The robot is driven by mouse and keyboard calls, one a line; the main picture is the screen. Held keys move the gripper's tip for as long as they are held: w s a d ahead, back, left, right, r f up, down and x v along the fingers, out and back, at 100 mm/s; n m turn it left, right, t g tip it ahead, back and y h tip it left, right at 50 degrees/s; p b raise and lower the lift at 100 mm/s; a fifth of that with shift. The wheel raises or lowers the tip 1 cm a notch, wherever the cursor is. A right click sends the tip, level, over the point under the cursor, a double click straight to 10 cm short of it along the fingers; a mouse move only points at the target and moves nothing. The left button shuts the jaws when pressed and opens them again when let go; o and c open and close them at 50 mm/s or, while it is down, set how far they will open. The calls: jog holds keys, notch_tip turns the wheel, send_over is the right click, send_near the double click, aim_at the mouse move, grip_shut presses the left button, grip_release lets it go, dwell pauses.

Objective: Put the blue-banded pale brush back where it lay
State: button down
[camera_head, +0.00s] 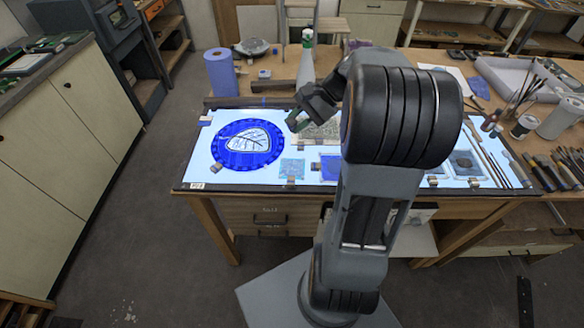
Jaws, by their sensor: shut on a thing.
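My gripper (297,122) is above the back left part of the lit glass table (205,150), near the round blue glass piece (248,143). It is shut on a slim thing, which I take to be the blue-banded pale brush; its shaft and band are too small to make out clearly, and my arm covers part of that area. Several thin brushes (490,160) lie side by side at the right end of the lit table. I cannot tell from here which place among them is empty.
A blue paper roll (220,73) and a pale bottle (305,66) stand behind the lit table. Small glass panes (292,168) lie along its front. Jars (524,126), a white tray (515,75) and tools (560,165) crowd the right. My arm hides the middle.

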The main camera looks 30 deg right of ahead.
jog(key=shift+r, duration=0.4)
